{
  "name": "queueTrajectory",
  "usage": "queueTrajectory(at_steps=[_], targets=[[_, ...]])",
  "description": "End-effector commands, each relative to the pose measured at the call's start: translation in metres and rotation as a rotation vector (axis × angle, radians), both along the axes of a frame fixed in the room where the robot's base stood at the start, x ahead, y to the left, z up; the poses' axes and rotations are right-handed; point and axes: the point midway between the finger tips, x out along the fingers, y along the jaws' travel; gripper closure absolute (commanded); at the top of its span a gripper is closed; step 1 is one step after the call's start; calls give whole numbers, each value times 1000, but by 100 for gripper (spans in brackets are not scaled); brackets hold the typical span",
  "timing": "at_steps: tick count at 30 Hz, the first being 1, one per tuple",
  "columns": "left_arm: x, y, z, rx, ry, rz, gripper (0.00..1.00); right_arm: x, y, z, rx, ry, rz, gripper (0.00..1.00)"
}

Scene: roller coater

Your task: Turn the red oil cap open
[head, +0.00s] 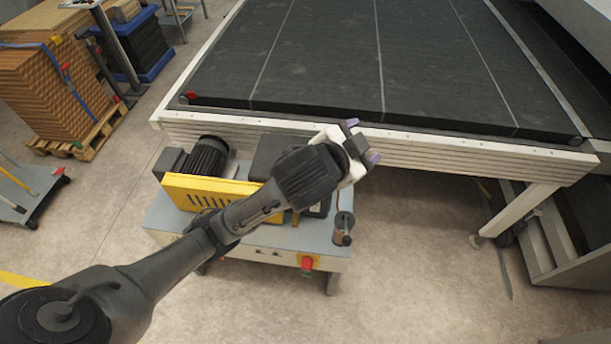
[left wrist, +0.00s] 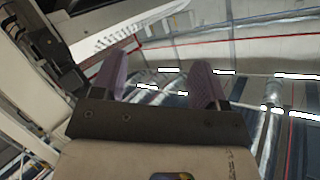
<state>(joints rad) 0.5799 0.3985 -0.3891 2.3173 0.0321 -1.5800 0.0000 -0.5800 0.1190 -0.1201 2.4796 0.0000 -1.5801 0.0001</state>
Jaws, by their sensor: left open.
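I cannot make out a red oil cap for certain. A small red knob on a yellow plate (head: 307,264) shows on the front of the grey machine base (head: 270,246) in the head view; it looks like a switch. My left arm hides part of the machine's top. My left gripper (head: 363,142) is open, with purple fingertips, above the machine and in front of the conveyor edge. In the left wrist view, the open fingers (left wrist: 162,78) have nothing between them and point towards the ceiling. My right gripper is not in view.
A dark motor (head: 207,157) and a yellow guard (head: 190,193) sit on the machine's left. A wide dark conveyor bed (head: 340,55) with a pale frame lies behind. Stacked brown sheets (head: 55,95) stand on a pallet at the left.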

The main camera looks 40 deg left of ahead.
Motion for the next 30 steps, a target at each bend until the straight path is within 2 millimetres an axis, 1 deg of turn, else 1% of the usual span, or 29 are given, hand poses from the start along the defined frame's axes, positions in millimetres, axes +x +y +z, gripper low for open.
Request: queueTrajectory(at_steps=[1, 5, 8, 11, 14, 15, 17, 18, 20, 21, 23, 24, 26, 27, 29, 30], targets=[[14, 0, -4, 43, -25, -3, 33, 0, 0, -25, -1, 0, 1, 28], [46, 2, 3, 142, -34, -8, 33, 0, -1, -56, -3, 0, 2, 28], [72, 12, 2, 216, -2, 8, 33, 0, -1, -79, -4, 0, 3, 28], [98, 32, -4, 294, 66, 38, 33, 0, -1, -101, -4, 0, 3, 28], [122, 66, -18, 390, 187, 66, 33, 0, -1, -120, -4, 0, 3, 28], [131, 84, -27, 430, 254, 74, 33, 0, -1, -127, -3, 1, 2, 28], [141, 111, -43, 484, 362, 74, 33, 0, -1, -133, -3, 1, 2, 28], [146, 129, -56, 517, 442, 64, 33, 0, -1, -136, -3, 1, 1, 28], [150, 156, -79, 561, 570, 36, 33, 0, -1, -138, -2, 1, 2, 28], [150, 175, -98, 585, 664, 5, 33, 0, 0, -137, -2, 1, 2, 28], [148, 200, -132, 615, 818, -67, 33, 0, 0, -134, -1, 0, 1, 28], [144, 215, -152, 629, 908, -130, 33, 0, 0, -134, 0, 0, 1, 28], [139, 230, -177, 645, 1018, -245, 33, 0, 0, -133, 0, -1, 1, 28], [135, 237, -190, 652, 1075, -333, 33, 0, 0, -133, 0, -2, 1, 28], [129, 244, -205, 658, 1133, -476, 33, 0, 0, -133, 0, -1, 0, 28], [126, 248, -211, 664, 1151, -577, 33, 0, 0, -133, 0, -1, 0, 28]])
